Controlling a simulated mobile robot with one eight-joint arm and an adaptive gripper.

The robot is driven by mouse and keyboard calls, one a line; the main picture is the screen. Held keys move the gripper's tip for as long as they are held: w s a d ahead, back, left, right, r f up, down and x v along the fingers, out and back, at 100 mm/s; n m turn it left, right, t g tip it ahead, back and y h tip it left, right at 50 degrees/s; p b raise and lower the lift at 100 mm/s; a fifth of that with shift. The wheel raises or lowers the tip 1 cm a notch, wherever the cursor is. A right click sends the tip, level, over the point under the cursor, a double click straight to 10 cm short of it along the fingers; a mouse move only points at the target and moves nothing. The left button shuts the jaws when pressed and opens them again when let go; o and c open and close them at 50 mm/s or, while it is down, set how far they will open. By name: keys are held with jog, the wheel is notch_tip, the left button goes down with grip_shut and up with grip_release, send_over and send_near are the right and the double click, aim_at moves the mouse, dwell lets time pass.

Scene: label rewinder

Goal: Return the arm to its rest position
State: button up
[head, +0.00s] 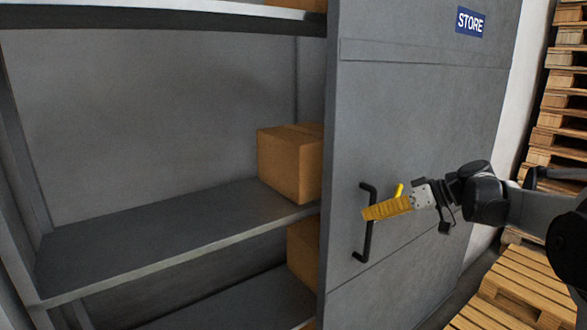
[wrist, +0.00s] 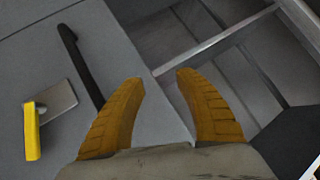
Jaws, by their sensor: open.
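My gripper (head: 388,208) is in front of the grey sliding door (head: 420,110), close to its black bar handle (head: 366,225) in the head view. In the wrist view my gripper (wrist: 157,80) has its two yellow fingers spread apart with nothing between them. The black handle (wrist: 80,60) lies to the left of the fingers there. A yellow lever (wrist: 32,130) on a metal plate is farther left. My arm reaches in from the right side of the head view. Whether a finger touches the handle is hard to tell.
Open grey shelves (head: 160,232) stand left of the door. A cardboard box (head: 290,160) sits on the middle shelf, partly hidden by the door; another box (head: 303,250) is below. Wooden pallets (head: 520,285) are at right.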

jog(key=s+f+m+h, duration=0.2)
jog(key=s+f+h, duration=0.1)
jog(key=s, duration=0.7)
jog(key=s+a+f+m+t+h, duration=0.1)
jog(key=s+f+m+h, duration=0.1)
jog(key=s, duration=0.9)
jog(key=s+f+m+t+h, duration=0.1)
jog(key=s+f+m+h, duration=0.2)
jog(key=s, duration=0.8)
notch_tip(320, 180, down, 2)
jog(key=shift+s+a+f+h, duration=0.1)
jog(key=shift+s+a+h, duration=0.25)
jog(key=shift+h, duration=0.85)
jog(key=shift+w+a, duration=0.1)
